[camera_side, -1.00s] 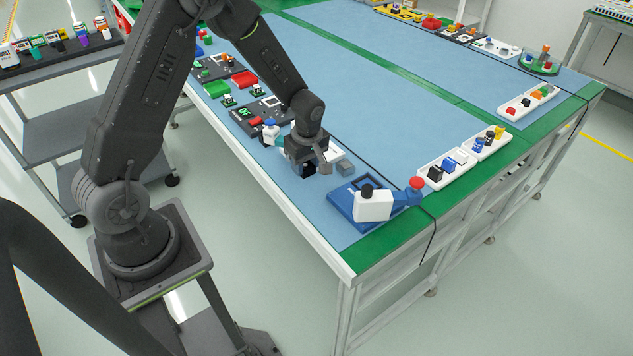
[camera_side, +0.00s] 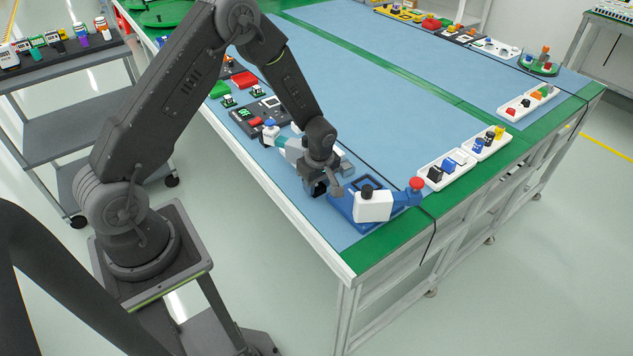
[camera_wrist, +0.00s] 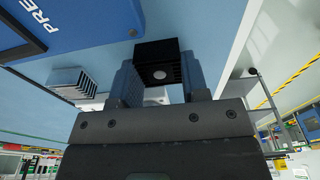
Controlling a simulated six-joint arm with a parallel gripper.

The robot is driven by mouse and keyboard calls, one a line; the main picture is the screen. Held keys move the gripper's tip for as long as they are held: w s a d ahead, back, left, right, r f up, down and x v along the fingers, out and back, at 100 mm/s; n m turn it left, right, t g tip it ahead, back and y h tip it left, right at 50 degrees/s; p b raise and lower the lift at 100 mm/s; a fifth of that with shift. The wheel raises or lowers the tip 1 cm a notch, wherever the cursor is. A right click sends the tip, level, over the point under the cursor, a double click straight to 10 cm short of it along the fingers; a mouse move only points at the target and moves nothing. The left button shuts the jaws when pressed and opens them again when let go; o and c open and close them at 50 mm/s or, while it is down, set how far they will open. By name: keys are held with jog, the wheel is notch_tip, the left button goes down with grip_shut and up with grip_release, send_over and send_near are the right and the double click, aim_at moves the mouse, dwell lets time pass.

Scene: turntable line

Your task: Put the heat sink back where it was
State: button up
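My gripper (camera_side: 322,186) is at the near edge of the blue bench, just left of a blue press fixture (camera_side: 343,212). It is shut on a black finned block (camera_wrist: 158,62), which looks like a heat sink; the block also shows as a dark patch under the gripper in the side view (camera_side: 318,189). In the wrist view the block sits between the two fingertips, apart from the fixture (camera_wrist: 60,22). A separate grey finned block (camera_wrist: 75,82) lies on the blue surface to the left. The wrist and fingers partly hide the bench behind the gripper.
The press has a white arm (camera_side: 373,206) and a red knob (camera_side: 417,183). A white tray (camera_side: 430,180) of small parts stands to its right. A white and teal object (camera_side: 285,140) and a dark board (camera_side: 245,125) lie behind the gripper. The bench middle is clear.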

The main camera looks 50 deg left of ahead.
jog(key=o, duration=0.5)
notch_tip(320, 180, up, 12)
jog(key=d, duration=0.2)
notch_tip(320, 180, up, 7)
jog(key=m+t, duration=0.1)
jog(key=m, duration=0.2)
send_over(320, 189)
jog(key=s+d, duration=0.2)
jog(key=s+d+r+m+t, duration=0.1)
jog(key=s+d+r+m, duration=0.1)
jog(key=s+r+m, duration=0.2)
jog(key=s+d+r+m+t+h, duration=0.1)
jog(key=s+d+r+m+t, duration=0.1)
jog(key=s+r+m, duration=0.3)
jog(key=s+d+r+m+t, duration=0.1)
jog(key=s+r+m, duration=0.3)
jog(key=s, duration=0.6)
jog(key=shift+s+d+r+m+t, duration=0.15)
jog(key=shift+d+r+m+t, duration=0.2)
jog(key=shift+d+m, duration=0.5)
jog(key=shift+a, duration=0.2)
